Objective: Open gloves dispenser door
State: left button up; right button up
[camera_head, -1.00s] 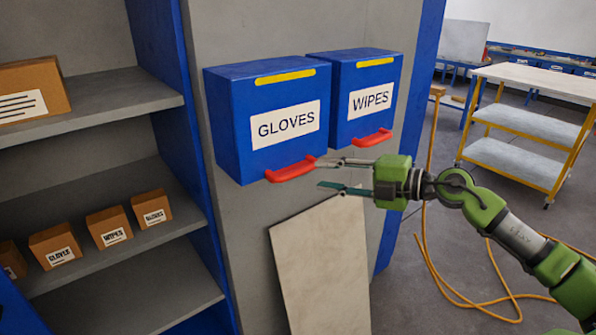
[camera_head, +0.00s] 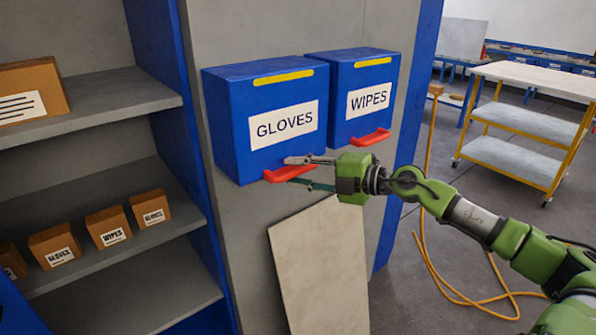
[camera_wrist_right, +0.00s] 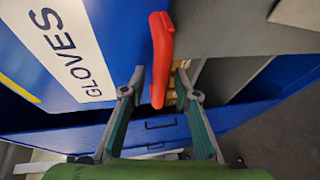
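The blue gloves dispenser (camera_head: 230,125) hangs on the grey wall in the head view, with a white GLOVES label and its door shut. Its red handle (camera_head: 291,173) sticks out at the bottom front edge. My right gripper (camera_head: 290,171) is open at this handle, one finger above and one below. In the right wrist view the red handle (camera_wrist_right: 160,60) reaches down between the two open fingertips (camera_wrist_right: 160,78); I cannot tell whether either finger touches it. My left gripper is not in view.
The blue wipes dispenser (camera_head: 345,115) with its own red handle (camera_head: 370,137) is close on the right. A pale board (camera_head: 322,265) leans below. Shelves with boxes (camera_head: 108,226) stand left. A cart (camera_head: 520,120) and orange hose (camera_head: 430,255) are on the right.

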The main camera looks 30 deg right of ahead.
grip_shut()
